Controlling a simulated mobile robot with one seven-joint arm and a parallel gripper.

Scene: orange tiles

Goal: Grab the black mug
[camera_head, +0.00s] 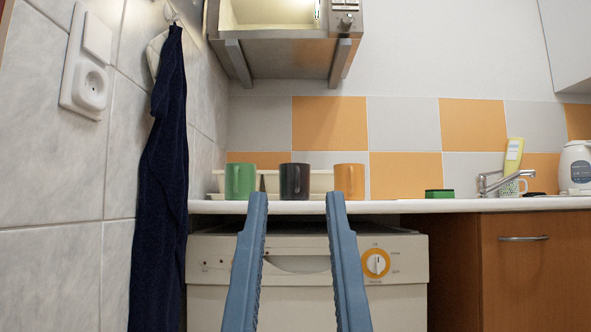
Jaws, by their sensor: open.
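The black mug (294,181) stands upright on the white counter (400,206), between a green mug (240,181) on its left and an orange mug (349,181) on its right. There are gaps between the mugs. My gripper (296,204) is open and empty. Its two blue fingers reach up from the bottom of the view, in front of the counter edge. The black mug shows between the fingertips but above them in the picture, and the fingers do not hold it. How far the fingertips are from it in depth I cannot tell.
A pale rack or tray (270,181) is behind the mugs. A dishwasher (215,265) is under the counter. A dark towel (163,190) hangs at left. A tap (490,183), a sponge (439,193) and a kettle (576,168) are at right. The counter between orange mug and sponge is clear.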

